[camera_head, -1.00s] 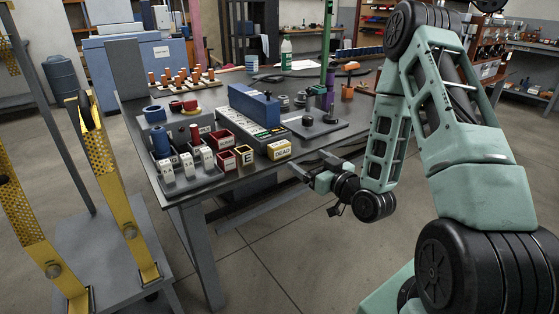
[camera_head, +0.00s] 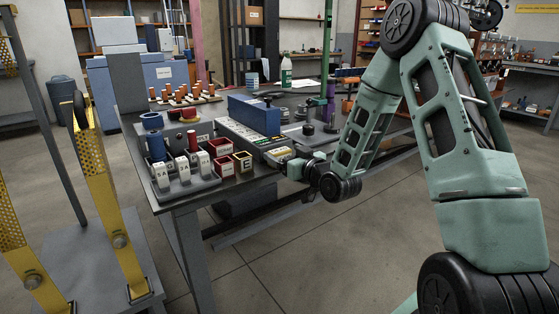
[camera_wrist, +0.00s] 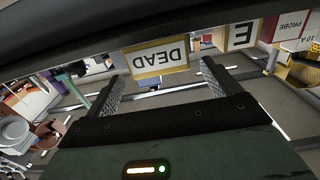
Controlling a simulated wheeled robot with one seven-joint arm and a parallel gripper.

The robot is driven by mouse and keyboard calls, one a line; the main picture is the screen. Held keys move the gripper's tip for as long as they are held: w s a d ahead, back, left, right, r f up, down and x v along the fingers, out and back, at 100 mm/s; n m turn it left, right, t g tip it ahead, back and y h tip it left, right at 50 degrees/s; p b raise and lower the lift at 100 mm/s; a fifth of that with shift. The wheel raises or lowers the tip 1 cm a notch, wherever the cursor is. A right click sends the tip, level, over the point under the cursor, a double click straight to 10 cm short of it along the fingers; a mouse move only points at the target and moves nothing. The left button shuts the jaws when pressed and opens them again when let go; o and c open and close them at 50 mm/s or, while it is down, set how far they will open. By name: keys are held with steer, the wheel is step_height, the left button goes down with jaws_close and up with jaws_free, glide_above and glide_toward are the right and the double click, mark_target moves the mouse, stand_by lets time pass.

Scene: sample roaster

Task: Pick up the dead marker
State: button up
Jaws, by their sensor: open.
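The dead marker (camera_wrist: 157,58) is a small yellow block with a white face reading DEAD, upside down in the wrist view. In the head view the yellow marker (camera_head: 279,151) sits near the front edge of the grey table and is partly hidden by my gripper (camera_head: 284,162). In the wrist view my gripper (camera_wrist: 163,76) is open, with one finger toward each side of the marker and clear gaps on both sides. The label lies at about the fingertips; I cannot tell how far the fingers reach along the block.
A box marked E (camera_head: 243,161) stands just left of the marker, close to one finger in the wrist view (camera_wrist: 241,35). Red boxes (camera_head: 222,165) and white labelled blocks (camera_head: 160,175) are further left. A long blue block (camera_head: 254,115) stands behind. The table edge is close.

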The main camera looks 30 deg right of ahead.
mark_target(283, 153)
steer(key=w, duration=0.3)
steer(key=shift+w+a+f, duration=0.1)
steer(key=shift+w, duration=0.05)
steer(key=shift+c, duration=0.3)
steer(key=c, duration=1)
step_height(283, 153, up, 10)
steer(key=p, duration=0.3)
